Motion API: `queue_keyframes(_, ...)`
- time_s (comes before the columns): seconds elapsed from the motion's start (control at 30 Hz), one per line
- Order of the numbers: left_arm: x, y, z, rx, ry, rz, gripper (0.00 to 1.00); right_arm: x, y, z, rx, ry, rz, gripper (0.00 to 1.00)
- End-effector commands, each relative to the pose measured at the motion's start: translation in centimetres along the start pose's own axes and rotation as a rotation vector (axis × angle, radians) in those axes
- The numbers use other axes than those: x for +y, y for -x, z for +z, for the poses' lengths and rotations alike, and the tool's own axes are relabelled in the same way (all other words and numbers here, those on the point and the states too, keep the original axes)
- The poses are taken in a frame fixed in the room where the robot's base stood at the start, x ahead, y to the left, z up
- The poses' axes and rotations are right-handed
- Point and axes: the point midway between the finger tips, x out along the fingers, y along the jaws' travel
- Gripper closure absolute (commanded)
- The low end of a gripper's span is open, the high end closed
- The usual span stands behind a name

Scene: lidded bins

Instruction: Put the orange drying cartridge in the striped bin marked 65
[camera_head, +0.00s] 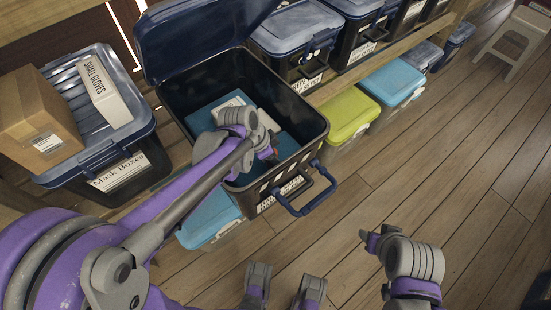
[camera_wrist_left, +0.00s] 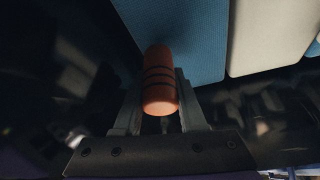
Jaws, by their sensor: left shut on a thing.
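An open dark bin (camera_head: 305,110) with its navy lid (camera_head: 190,35) raised stands at the centre of the head view. A pale patterned band and a label show on its front; I cannot read a 65. My left gripper (camera_head: 268,151) reaches down inside the bin. In the left wrist view it is shut on the orange cartridge (camera_wrist_left: 160,88), which has dark rings. The cartridge is held beside a blue box (camera_wrist_left: 185,40) in the bin. My right gripper (camera_head: 370,240) is over the floor, right of the bin; its jaw state is unclear.
A lidded bin marked Mask Boxes (camera_head: 115,172) stands left, carrying a cardboard box (camera_head: 38,112) and a Small Gloves box (camera_head: 103,90). Closed navy-lidded bins (camera_head: 297,28) line the shelf. Green (camera_head: 350,110) and blue (camera_head: 395,80) bins sit below. The bin's blue handle (camera_head: 305,205) juts out.

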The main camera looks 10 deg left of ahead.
Motion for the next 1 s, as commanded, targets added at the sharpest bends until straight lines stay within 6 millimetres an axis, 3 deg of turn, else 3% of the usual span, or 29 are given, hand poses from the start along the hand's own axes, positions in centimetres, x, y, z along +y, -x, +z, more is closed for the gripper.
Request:
queue_keyframes(0.47, 0.01, -1.16, 0.5, 0.0, 0.001, 0.0, 1.0, 0.0, -0.47, 0.25, -0.002, 0.0, 0.0, 0.48)
queue_keyframes(0.5, 0.0, -1.1, 0.48, 0.0, 0.001, 0.0, 0.54, 0.0, -0.42, 0.23, -0.001, 0.0, 0.0, 0.48)
queue_keyframes(0.63, 0.0, -1.05, 0.45, 0.0, 0.0, 0.0, 0.31, 0.0, -0.38, 0.21, -0.001, 0.0, 0.0, 0.48)
queue_keyframes(1.0, 0.0, -0.59, 0.26, 0.0, 0.0, -0.001, 0.3, 0.0, -0.03, 0.02, 0.0, 0.0, 0.0, 0.48)
